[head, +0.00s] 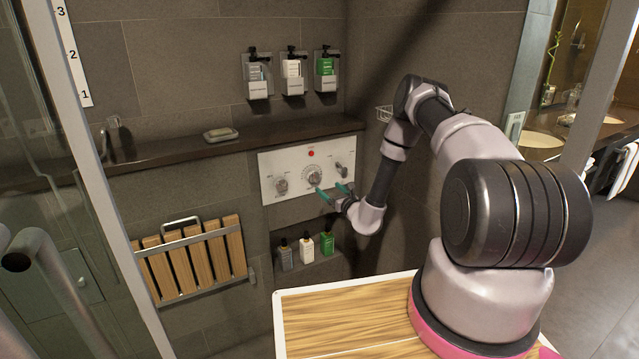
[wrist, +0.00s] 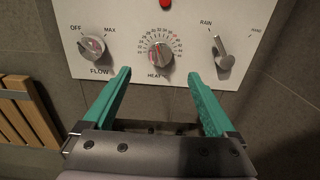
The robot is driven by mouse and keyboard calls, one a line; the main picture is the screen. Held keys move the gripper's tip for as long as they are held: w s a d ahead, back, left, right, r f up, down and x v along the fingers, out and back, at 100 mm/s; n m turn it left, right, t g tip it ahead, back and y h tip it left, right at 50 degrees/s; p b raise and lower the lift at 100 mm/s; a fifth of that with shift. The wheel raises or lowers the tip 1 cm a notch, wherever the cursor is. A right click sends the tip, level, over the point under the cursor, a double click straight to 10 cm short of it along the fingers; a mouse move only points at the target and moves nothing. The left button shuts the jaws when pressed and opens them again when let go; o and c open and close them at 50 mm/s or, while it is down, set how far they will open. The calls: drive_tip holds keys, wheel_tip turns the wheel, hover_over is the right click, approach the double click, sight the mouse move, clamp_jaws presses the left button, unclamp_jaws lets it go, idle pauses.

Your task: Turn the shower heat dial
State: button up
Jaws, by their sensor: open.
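The heat dial (wrist: 159,56) is a round metal knob ringed by a printed scale, with HEAT written below it. It is the middle control on a white panel (head: 270,185) on the shower wall, and it also shows in the head view (head: 313,178). My gripper (wrist: 161,78) is open, with green fingers spread to the left and right of the dial in the picture. The fingertips lie just below the dial in the wrist view and nothing is between them. In the head view my gripper (head: 331,190) is close in front of the panel's lower edge. I cannot tell whether a finger touches it.
A flow knob (wrist: 92,47) sits left of the dial and a shower selector lever (wrist: 222,54) sits right. A red button (head: 311,153) is above. A dark ledge (head: 180,150) runs over the panel. Bottles (head: 306,246) stand in a niche below. A folded wooden seat (head: 195,257) hangs left.

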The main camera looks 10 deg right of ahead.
sight(316, 178)
drive_tip(key=x, duration=1)
drive_tip(key=shift+w+f, duration=0.1)
drive_tip(key=shift+w, duration=0.2)
drive_tip(key=c, duration=1.4)
drive_tip(key=shift+o, duration=0.2)
drive_tip(key=shift+a+m, duration=0.1)
drive_tip(key=shift+m, duration=1)
drive_tip(key=o, duration=1.4)
drive_tip(key=shift+c, duration=0.2)
